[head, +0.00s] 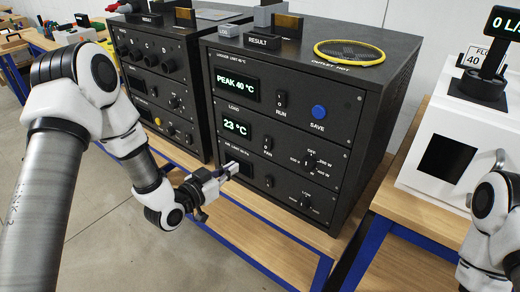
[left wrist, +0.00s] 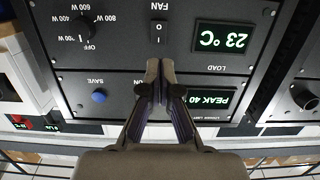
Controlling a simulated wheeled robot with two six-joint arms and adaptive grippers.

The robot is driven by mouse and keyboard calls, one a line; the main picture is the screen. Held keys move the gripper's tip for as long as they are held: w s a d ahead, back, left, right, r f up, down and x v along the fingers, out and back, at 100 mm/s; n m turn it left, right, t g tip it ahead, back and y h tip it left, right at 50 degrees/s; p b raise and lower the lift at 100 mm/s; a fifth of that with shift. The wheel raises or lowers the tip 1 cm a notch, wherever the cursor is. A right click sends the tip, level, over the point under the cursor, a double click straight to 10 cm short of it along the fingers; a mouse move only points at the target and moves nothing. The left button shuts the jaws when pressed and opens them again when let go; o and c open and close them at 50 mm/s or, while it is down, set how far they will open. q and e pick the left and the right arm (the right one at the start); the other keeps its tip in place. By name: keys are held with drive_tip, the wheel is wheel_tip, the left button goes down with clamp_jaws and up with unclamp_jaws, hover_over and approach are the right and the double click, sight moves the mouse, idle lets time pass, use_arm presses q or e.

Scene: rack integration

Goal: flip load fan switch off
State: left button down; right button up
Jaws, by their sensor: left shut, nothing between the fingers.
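The LOAD panel is the middle panel of the black rack unit. It has a 23 °C display (head: 236,127), a small black FAN switch (head: 267,142) and a power knob (head: 309,160). The FAN switch also shows in the left wrist view (left wrist: 158,32), upside down, with O and I marks; which way it is set is too small to tell. My left gripper (head: 232,168) is shut and empty, in front of the unit, lower left of the switch. In the left wrist view its fingertips (left wrist: 160,64) show just below the switch, apart from it. My right gripper is out of view.
Above is a panel with a PEAK 40 °C display (head: 237,88), a RUN switch (head: 281,99) and a blue SAVE button (head: 319,112). A lower panel has another knob (head: 305,201). A second black unit (head: 165,75) stands left. A white device (head: 450,155) stands right.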

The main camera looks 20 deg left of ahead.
sight(266, 147)
use_arm(q)
drive_tip(key=p+x, duration=0.1)
drive_tip(key=x, duration=1.2)
drive_tip(key=shift+w+d+p, duration=0.1)
drive_tip(key=shift+w+p, duration=0.05)
drive_tip(key=shift+p, duration=0.15)
